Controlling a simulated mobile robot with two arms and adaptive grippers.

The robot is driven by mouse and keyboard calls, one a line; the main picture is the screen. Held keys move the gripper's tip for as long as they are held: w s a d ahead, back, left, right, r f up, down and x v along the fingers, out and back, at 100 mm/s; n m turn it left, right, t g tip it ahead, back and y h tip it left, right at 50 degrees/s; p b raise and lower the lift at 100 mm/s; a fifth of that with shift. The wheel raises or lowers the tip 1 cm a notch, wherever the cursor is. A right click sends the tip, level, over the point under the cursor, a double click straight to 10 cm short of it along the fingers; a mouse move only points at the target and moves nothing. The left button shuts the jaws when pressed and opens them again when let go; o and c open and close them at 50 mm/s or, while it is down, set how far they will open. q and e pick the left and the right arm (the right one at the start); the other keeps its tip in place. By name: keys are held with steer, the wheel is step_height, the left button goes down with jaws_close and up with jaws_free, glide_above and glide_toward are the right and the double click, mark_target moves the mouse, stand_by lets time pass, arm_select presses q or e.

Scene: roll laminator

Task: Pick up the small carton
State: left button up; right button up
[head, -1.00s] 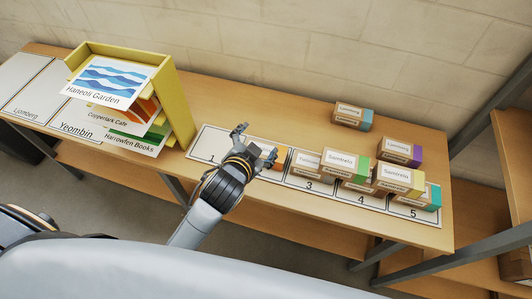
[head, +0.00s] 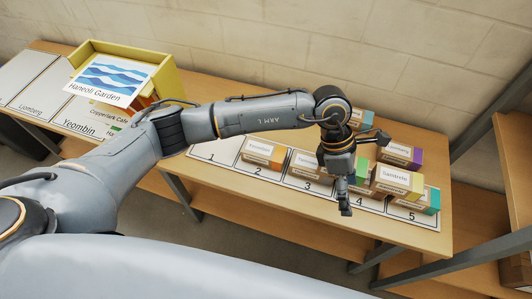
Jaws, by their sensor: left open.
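Several small brown cartons with white labels and coloured ends stand on the wooden table; I cannot tell which one the task means. An orange-ended carton (head: 263,152) is on space 2, and another carton (head: 304,163) is on space 3. A green-ended carton (head: 361,170) is largely hidden behind my left gripper. A yellow-ended carton (head: 398,180) and a teal-ended carton (head: 432,200) are to its right. A purple-ended carton (head: 403,153) and a blue-ended carton (head: 364,118) are farther back. My left gripper (head: 365,171) is open and empty, in front of the green-ended carton. My right gripper is out of view.
The numbered white strip (head: 207,152) lies along the front of the table (head: 285,135). A yellow box (head: 165,82) with printed sheets, including a Haneoli Garden sheet (head: 110,80), stands at the left. A wall is behind, and a shelf frame (head: 490,105) is at the right.

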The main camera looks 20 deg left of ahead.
arm_select(q)
steer(key=w+a+t+y, duration=0.2)
steer(key=w+a+y, duration=0.45)
steer(key=a, duration=0.45)
steer(key=t+y, duration=0.2)
steer(key=y, duration=0.1)
glide_toward(264, 149)
steer(key=x, duration=0.1)
steer(key=p+x, duration=0.1)
steer(key=x, duration=0.1)
steer(key=p+x, duration=0.1)
steer(key=shift+s+f, duration=0.25)
steer(key=shift+s, duration=0.05)
steer(key=p+x, duration=0.1)
steer(key=x, duration=0.1)
steer(key=p+x, duration=0.1)
steer(key=x, duration=0.2)
steer(key=shift+w+p, duration=0.25)
steer(key=shift+p, duration=0.15)
steer(key=shift+a+f, duration=0.15)
steer(key=shift+f, duration=0.25)
steer(key=c, duration=1.3)
steer(key=shift+r, duration=0.1)
steer(key=shift+c, duration=0.2)
